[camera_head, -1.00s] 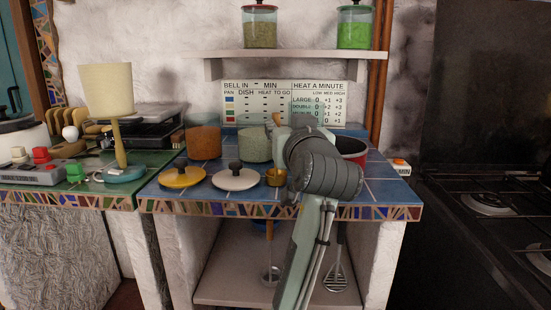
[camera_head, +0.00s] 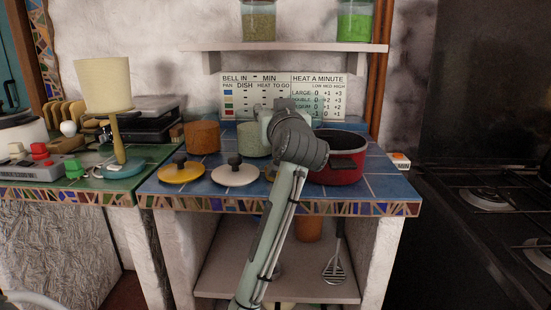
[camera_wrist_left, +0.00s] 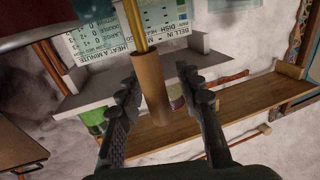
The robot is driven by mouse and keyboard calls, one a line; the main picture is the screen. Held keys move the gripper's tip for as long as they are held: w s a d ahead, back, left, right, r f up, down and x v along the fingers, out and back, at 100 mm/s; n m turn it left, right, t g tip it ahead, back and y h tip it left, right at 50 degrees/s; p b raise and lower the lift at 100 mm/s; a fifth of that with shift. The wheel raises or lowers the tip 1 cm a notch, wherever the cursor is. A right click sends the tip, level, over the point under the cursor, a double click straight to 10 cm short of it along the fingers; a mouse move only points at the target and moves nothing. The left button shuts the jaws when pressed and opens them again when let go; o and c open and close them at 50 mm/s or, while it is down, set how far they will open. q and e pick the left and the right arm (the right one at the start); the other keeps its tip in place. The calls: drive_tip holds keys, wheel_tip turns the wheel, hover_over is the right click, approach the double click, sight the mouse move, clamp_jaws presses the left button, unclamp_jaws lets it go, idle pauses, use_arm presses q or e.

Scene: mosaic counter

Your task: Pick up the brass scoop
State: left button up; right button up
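In the left wrist view, the brass scoop (camera_wrist_left: 150,85) shows as a wooden handle on a thin brass shaft. Its handle end lies between the two dark fingers of my left gripper (camera_wrist_left: 160,82). The fingers are spread; the handle is nearer the left one, with a clear gap on the right. In the head view, a small brass-coloured part of the scoop (camera_head: 270,173) shows beside my left arm on the blue tiled counter (camera_head: 375,188). My arm hides the rest, and the fingertips are hidden there. My right gripper is not seen.
A red pot (camera_head: 340,170) stands close right of my arm. A white lid (camera_head: 235,177), a yellow lid (camera_head: 181,173), an orange canister (camera_head: 202,137) and a pale green canister (camera_head: 253,140) stand to the left. A wall shelf (camera_head: 290,47) is above.

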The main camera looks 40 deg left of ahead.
use_arm(q)
drive_tip(key=shift+c, duration=0.5)
clamp_jaws()
drive_tip(key=shift+r, duration=0.1)
